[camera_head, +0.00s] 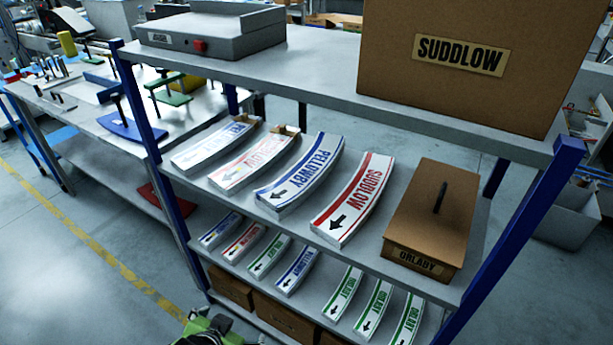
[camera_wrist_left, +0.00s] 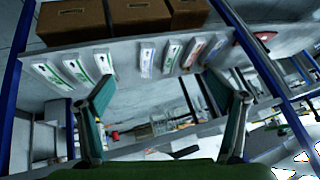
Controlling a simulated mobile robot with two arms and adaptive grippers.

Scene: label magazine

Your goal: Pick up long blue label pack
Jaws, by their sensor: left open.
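On the middle shelf, a long blue-striped label pack (camera_head: 302,172) reads PELLOWBY, with a black arrow at its near end. Another long pack with blue lettering (camera_head: 214,145) lies at the far left of that shelf. Short blue packs (camera_head: 295,271) (camera_head: 220,230) lie on the shelf below; they also show in the left wrist view (camera_wrist_left: 147,59) (camera_wrist_left: 215,47). My left gripper (camera_wrist_left: 158,80) is open and empty, its two fingers spread below the short packs in the wrist picture. Only its green part (camera_head: 207,330) shows at the head view's bottom edge. My right gripper is out of view.
Long red packs (camera_head: 353,200) (camera_head: 254,158) flank the PELLOWBY pack. Blue posts (camera_head: 519,235) (camera_head: 137,103) frame the rack, and the top shelf (camera_head: 315,65) overhangs. Several brown boxes (camera_wrist_left: 70,22) sit below the short packs.

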